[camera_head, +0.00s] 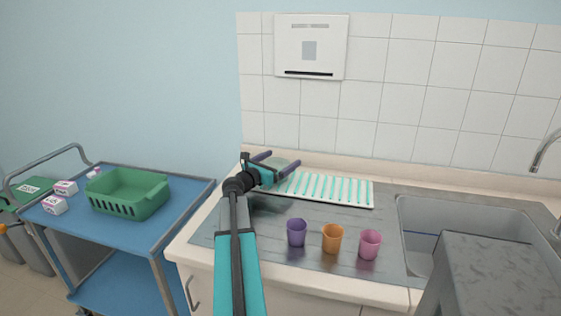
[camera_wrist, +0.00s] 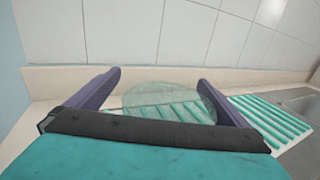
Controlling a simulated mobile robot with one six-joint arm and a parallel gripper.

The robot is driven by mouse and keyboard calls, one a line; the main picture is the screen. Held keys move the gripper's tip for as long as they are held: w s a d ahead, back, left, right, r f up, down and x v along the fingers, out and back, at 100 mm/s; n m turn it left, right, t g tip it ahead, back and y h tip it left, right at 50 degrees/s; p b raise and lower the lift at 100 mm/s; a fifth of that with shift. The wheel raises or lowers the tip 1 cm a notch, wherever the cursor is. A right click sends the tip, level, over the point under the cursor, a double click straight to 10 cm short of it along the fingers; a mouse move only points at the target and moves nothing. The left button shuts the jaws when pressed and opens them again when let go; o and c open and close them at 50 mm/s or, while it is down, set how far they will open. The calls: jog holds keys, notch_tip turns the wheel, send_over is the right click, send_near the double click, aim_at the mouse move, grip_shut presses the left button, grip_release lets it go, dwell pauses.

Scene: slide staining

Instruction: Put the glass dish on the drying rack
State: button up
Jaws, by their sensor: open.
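The clear, round glass dish (camera_wrist: 168,96) is between the spread fingers of my gripper (camera_wrist: 159,77) in the wrist view. It lies over the left part of the drying rack, whose teal ribs show through it. Whether it rests flat or tilted on the ribs is hard to tell. The drying rack (camera_head: 335,190) is a white tray with teal ribs at the back of the counter; it also shows in the wrist view (camera_wrist: 275,115). My gripper (camera_head: 277,161) is open at the rack's left end. It partly hides the dish in the head view.
Purple (camera_head: 296,232), orange (camera_head: 332,238) and pink (camera_head: 370,244) cups stand on the steel counter in front of the rack. A sink (camera_head: 470,215) is at right. A blue cart (camera_head: 180,205) at left holds a green basket (camera_head: 128,192) and small boxes. The tiled wall (camera_head: 400,95) is close behind.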

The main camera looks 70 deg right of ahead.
jog(key=b+v, duration=0.1)
jog(key=v, duration=1.1)
dwell(0.8)
